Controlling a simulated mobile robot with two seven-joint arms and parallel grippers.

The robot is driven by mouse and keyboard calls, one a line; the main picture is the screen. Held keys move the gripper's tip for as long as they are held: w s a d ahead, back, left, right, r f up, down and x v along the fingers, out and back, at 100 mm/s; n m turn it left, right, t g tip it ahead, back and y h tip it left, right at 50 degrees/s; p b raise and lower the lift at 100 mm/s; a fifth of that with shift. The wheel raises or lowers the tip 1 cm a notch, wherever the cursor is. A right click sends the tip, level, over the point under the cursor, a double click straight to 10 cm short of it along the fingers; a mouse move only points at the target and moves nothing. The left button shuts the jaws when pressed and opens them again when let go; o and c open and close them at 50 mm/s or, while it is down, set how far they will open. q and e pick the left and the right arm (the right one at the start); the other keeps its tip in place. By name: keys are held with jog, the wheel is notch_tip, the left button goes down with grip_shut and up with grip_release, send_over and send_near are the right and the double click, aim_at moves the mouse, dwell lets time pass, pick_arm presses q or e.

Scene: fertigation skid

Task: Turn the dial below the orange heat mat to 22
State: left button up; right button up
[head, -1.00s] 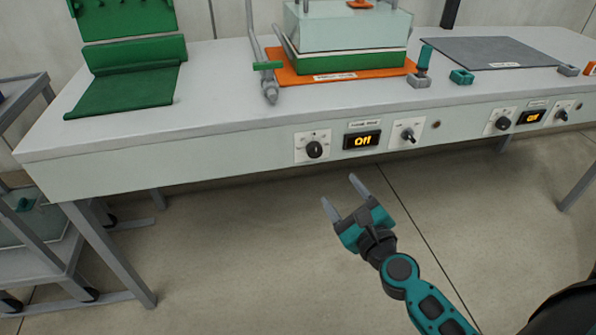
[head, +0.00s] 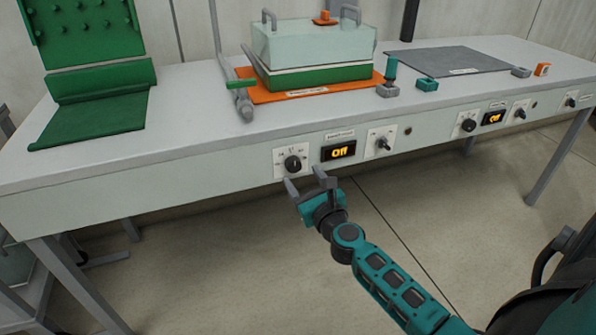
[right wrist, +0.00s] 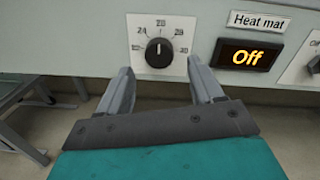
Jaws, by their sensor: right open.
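The orange heat mat (head: 262,98) lies on the bench top, under a green tray with a clear lid. On the bench's front panel below it is a black dial (head: 292,164) on a white scale plate. In the right wrist view the dial (right wrist: 159,52) shows a pale mark pointing about straight up; the small scale numbers are hard to read. The display (right wrist: 245,55) beside it, labelled "Heat mat", reads "Off". My right gripper (head: 305,179) is open and empty, just in front of and slightly below the dial, its fingers to either side. My left gripper is out of view.
A switch (head: 383,142) sits right of the display. Another dial (head: 468,125) and display (head: 493,117) are further right, below a grey mat (head: 450,62). Floor in front of the bench is clear.

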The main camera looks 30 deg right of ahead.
aim_at(296, 168)
jog(key=shift+w+d, duration=0.2)
jog(key=shift+w, duration=0.8)
jog(key=shift+w+d, duration=0.15)
jog(key=shift+w, duration=0.8)
jog(key=c, duration=1.1)
